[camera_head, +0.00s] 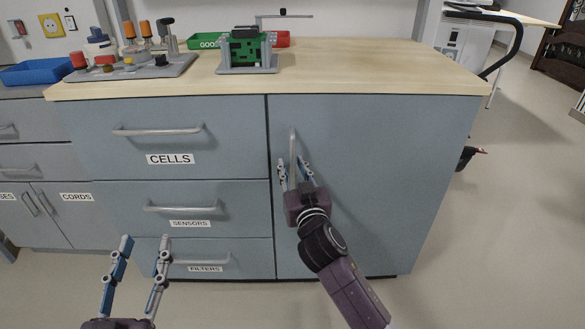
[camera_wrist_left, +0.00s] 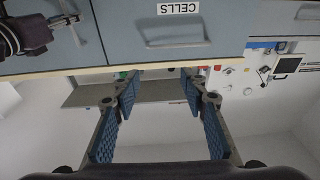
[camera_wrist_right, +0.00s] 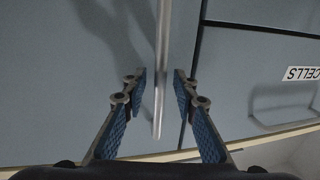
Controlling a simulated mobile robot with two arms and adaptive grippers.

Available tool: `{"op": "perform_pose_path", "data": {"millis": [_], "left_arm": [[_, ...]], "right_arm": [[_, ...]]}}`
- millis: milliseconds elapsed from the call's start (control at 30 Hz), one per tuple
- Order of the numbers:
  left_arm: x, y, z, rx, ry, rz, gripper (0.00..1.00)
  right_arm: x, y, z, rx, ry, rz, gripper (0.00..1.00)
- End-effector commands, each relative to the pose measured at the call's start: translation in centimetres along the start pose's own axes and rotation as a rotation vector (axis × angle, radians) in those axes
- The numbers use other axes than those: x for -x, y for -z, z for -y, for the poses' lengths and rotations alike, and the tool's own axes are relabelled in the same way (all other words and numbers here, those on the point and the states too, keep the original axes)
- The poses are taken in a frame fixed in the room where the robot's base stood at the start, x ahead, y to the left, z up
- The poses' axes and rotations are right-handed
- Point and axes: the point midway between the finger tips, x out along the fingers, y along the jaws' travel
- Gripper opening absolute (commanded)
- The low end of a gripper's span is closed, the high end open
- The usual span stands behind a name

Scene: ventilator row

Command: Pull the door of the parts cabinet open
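The parts cabinet door (camera_head: 365,190) is a plain blue-grey panel on the right of the cabinet, and it looks shut. Its upright metal handle (camera_head: 293,150) is near the door's left edge. In the right wrist view the handle (camera_wrist_right: 161,60) runs between the two open fingers (camera_wrist_right: 158,88), with a gap on each side. My left gripper (camera_head: 142,245) is open and empty, low in front of the drawers. Its spread fingers (camera_wrist_left: 158,90) also show in the left wrist view.
Drawers labelled CELLS (camera_head: 230,150), SENSORS (camera_head: 105,200) and FILTERS (camera_head: 250,262) are left of the door.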

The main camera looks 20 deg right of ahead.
Motion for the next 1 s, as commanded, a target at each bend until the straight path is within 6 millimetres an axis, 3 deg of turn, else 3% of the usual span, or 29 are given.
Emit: {"op": "perform_pose_path", "data": {"millis": [100, 367, 867, 1000], "left_arm": [[0.0, 0.0, 0.0, 0.0, 0.0, 0.0, 0.4], [0.0, 0.0, 0.0, 0.0, 0.0, 0.001, 0.4], [0.0, -0.1, 0.0, 0.0, 0.001, 0.012, 0.4], [0.2, -2.0, 0.2, -0.001, 0.005, 0.099, 0.4]], "right_arm": [[0.0, 0.0, 0.0, 0.0, 0.0, 0.0, 0.26], [0.0, 0.0, 0.0, 0.0, 0.0, 0.0, 0.0], [0.1, 0.0, 0.0, 0.001, 0.005, 0.0, 0.0], [0.2, 0.1, 0.1, 0.001, 0.019, 0.0, 0.0]]}}
